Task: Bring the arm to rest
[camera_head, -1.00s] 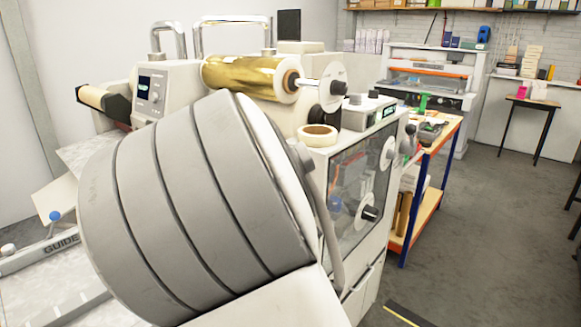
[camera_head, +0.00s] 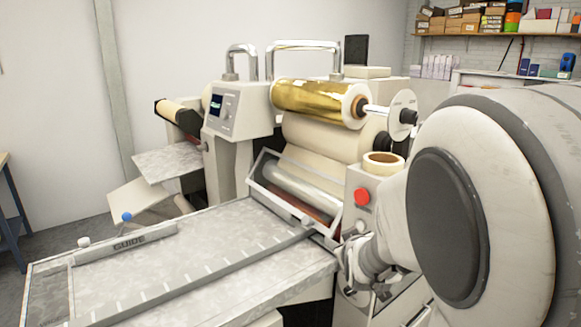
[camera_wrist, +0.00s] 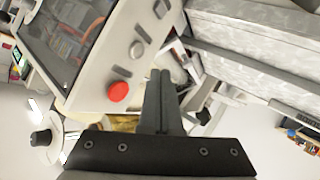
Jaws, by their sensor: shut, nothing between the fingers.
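My gripper (camera_wrist: 160,75) shows in the wrist view with its two dark fingers side by side, closed, with nothing between them. A red button (camera_wrist: 118,91) on a pale machine panel is left of the fingers in that view. In the head view, my arm's large pale and grey joints fill the right side. The arm's far end reaches down beside the front of the laminating machine (camera_head: 243,112), below its red button (camera_head: 362,197). The fingertips cannot be made out there. Whether anything touches the machine cannot be told.
The machine carries a gold foil roll (camera_head: 312,101) and a tape roll (camera_head: 384,163). Its feed table (camera_head: 200,265) with a guide bar (camera_head: 145,239) spreads across the lower left. Shelves with boxes (camera_head: 470,20) stand at the back right. Floor shows at the far left.

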